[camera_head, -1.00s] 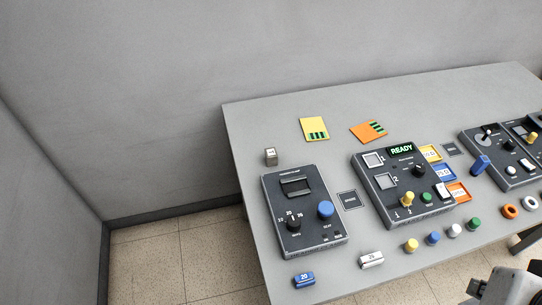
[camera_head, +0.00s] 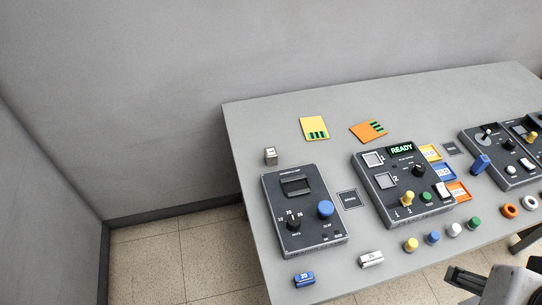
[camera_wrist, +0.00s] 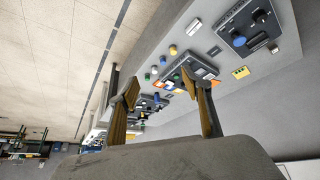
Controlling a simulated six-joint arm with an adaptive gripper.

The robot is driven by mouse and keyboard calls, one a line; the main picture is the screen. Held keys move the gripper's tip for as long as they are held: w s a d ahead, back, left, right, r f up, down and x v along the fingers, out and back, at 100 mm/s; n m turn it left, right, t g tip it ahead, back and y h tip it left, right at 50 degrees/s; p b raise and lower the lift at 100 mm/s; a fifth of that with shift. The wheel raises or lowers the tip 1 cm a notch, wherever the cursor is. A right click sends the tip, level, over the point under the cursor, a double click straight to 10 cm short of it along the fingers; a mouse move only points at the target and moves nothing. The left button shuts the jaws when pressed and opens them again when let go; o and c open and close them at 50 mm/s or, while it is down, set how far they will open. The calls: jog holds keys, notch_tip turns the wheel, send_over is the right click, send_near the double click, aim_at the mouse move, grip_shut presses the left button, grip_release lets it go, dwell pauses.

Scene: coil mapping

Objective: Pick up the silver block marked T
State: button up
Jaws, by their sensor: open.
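A small silver block (camera_head: 270,156) stands on the table at the upper left, just behind the left dark control box; a small mark shows on its top, too small to read. My gripper (camera_head: 452,286) is at the lower right of the head view, in front of the table and far from the block. In the wrist view my gripper (camera_wrist: 158,92) is open, with its two fingers wide apart and nothing between them.
The left control box (camera_head: 304,235) has a dial and a blue knob. The middle box (camera_head: 390,210) shows READY. Yellow (camera_head: 314,128) and orange (camera_head: 367,131) cards lie behind. Blue (camera_head: 304,279) and white (camera_head: 371,260) blocks and several coloured pegs line the front. The table's left back corner is clear.

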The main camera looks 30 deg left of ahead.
jog(key=w+a+f+n+t, duration=0.1)
jog(key=w+a+n+t, duration=0.1)
jog(key=w+n, duration=1.05)
jog(key=w+a+f+n+t+y, duration=0.2)
jog(key=w+a+f+n, duration=0.2)
jog(key=w+a+n, duration=0.65)
jog(key=a+f+n+g+y, duration=0.1)
jog(key=a+f+n+y, duration=0.2)
jog(key=a+f+n, duration=0.2)
jog(key=a+f+n+g+y, duration=0.1)
jog(key=a+f+n+y, duration=0.2)
jog(key=a+n, duration=0.8)
jog(key=s+a+f+n+g+y, duration=0.1)
jog(key=a+f+n+y, duration=0.3)
jog(key=a+f+n, duration=0.4)
jog(key=shift+s+a+n+g, duration=0.1)
jog(key=shift+a+n+g, duration=0.45)
jog(key=shift+a, duration=0.3)
jog(key=shift+s+a+f+n, duration=0.2)
jog(key=shift+s+a+n, duration=0.1)
jog(key=shift+a+n, duration=0.05)
